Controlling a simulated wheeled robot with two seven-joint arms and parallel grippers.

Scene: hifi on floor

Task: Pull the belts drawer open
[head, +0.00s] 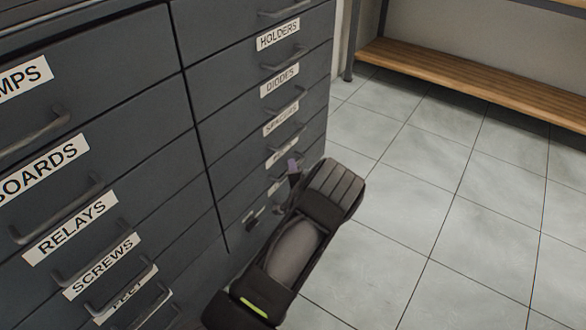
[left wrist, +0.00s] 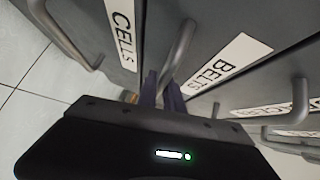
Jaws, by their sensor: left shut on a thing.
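The belts drawer's white BELTS label (left wrist: 228,62) shows in the left wrist view, with its grey bar handle (left wrist: 179,52) beside it. My left gripper (left wrist: 163,92) has its two dark fingers shut around this handle near its lower end in the picture. In the head view my left gripper (head: 292,178) reaches down along the right column of drawers. There it hides the lowest labels and handles, and the BELTS label cannot be read. Whether the belts drawer stands out from the cabinet cannot be told. My right gripper is not in view.
The CELLS drawer's label (left wrist: 123,32) is beside the belts drawer, with its own handle (left wrist: 62,38). Other dark drawers with protruding handles, such as RELAYS (head: 70,228), fill the left. Tiled floor (head: 440,200) is clear to the right. A wooden shelf (head: 470,80) stands behind.

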